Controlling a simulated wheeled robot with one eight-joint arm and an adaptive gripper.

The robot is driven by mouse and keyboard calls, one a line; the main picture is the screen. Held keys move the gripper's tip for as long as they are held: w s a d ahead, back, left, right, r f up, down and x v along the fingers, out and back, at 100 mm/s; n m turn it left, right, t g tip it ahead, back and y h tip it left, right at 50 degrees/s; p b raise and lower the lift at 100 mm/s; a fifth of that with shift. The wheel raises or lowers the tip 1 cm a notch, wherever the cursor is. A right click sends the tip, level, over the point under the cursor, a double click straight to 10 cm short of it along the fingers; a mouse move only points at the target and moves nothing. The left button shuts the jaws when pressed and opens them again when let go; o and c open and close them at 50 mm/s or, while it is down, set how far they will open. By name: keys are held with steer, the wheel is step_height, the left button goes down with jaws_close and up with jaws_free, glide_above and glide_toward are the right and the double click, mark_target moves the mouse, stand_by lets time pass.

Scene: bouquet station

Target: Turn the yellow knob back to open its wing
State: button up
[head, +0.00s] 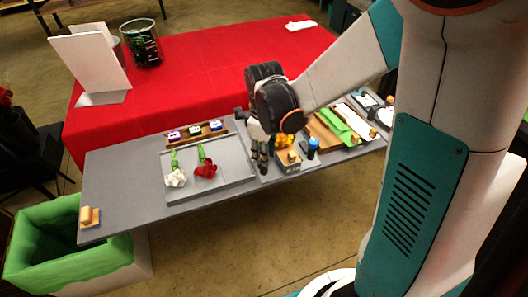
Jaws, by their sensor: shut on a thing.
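My gripper (260,166) points down at the right edge of the grey tray (226,182) on the grey table. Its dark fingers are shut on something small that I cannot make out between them. A yellow thing (283,139) shows just right of the fingers, above a small wooden box (289,159). I cannot tell whether it is the yellow knob. No knob or wing can be made out clearly; the gripper and wrist cover part of this area.
A white flower (176,179) and a red flower (206,170) lie on the tray. Behind is a rack (184,134) of small coloured pots. A blue-topped bottle (313,147) and green sheets (340,127) are to the right. A green-lined bin (65,238) stands at lower left.

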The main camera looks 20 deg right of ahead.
stand_by(0.4)
steer(key=o, duration=1.1)
step_height(320, 180, up, 12)
steer(key=shift+s, duration=0.1)
steer(key=shift+s+r, duration=0.1)
